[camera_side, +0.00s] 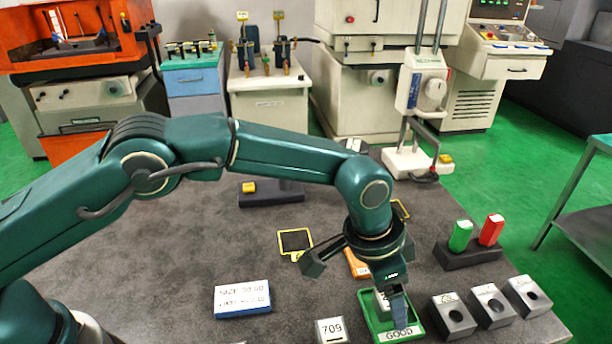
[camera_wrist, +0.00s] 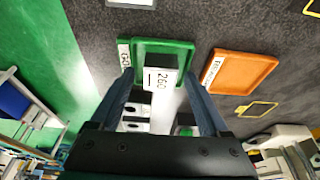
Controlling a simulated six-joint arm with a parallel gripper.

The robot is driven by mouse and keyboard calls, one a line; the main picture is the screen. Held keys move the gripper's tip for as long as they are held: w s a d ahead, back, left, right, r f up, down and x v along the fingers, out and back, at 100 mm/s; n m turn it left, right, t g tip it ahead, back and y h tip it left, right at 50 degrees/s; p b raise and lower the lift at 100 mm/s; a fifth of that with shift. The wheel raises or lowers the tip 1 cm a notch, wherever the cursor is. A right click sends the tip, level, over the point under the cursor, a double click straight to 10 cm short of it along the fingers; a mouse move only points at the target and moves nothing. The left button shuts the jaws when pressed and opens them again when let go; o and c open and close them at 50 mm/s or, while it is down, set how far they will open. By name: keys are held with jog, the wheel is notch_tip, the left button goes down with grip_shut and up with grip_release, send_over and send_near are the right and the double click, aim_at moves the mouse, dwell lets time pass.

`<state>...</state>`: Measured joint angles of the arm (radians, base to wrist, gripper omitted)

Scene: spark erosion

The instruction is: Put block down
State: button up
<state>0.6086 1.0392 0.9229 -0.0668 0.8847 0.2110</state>
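A pale block marked 260 (camera_wrist: 160,78) sits in the green tray (camera_wrist: 185,47) and also shows in the side view (camera_side: 383,297), partly hidden by a finger. The green tray has a GOOD label on its front edge in the side view (camera_side: 413,322). My gripper (camera_side: 392,308) points down over this tray, with its fingertips low beside the block. In the wrist view my gripper's fingers (camera_wrist: 158,75) stand on both sides of the block, with a gap visible on each side. The fingers look open.
An orange tray (camera_wrist: 241,70) lies beside the green one. Several grey blocks with holes (camera_side: 492,305) stand to the right in the side view. A 709 block (camera_side: 331,331) and a white-blue sign (camera_side: 242,297) are left. A dark stand (camera_side: 468,256) holds green and red pieces.

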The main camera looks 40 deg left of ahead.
jog(key=shift+r, duration=0.55)
jog(key=s+a+r+n+t, duration=0.1)
jog(key=s+a+r, duration=0.1)
jog(key=a+r, duration=0.45)
jog(key=s+a+r+n, duration=0.1)
jog(key=a+r, duration=0.2)
jog(key=r, duration=0.6)
jog(key=s+a+r+n, duration=0.2)
jog(key=s+a, duration=0.3)
jog(key=a, duration=0.3)
jog(key=s+a+f+n+t+y, duration=0.2)
jog(key=s+a+f+n, duration=0.2)
jog(key=s+a, duration=0.5)
jog(key=shift+s+f+n, duration=0.25)
jog(key=shift+s+n, duration=0.25)
jog(key=shift+s, duration=0.45)
